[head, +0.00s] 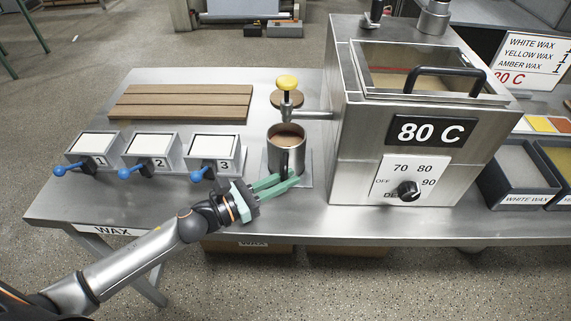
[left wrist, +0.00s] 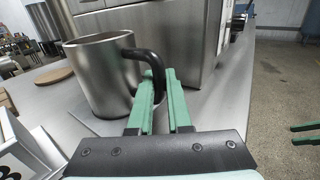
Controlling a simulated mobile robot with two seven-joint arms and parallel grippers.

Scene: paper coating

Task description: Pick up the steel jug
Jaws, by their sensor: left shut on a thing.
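The steel jug (head: 286,152) stands upright below the tap of the heated tank and holds a brown liquid. In the left wrist view the jug (left wrist: 101,75) shows its black handle (left wrist: 152,62) on the side facing my gripper. My left gripper (head: 285,180) has green fingers and is shut on the jug's handle; in the left wrist view its fingertips (left wrist: 160,88) sit around the handle's lower part. The jug seems to rest on a thin plate (head: 304,178); whether it is lifted cannot be told.
The steel tank (head: 341,122) with an 80 C sign stands right of the jug, its yellow-knobbed tap (head: 287,84) close above. Three numbered boxes (head: 213,150) with blue handles stand left. A slatted wooden board (head: 181,102) lies behind them. The front left tabletop is clear.

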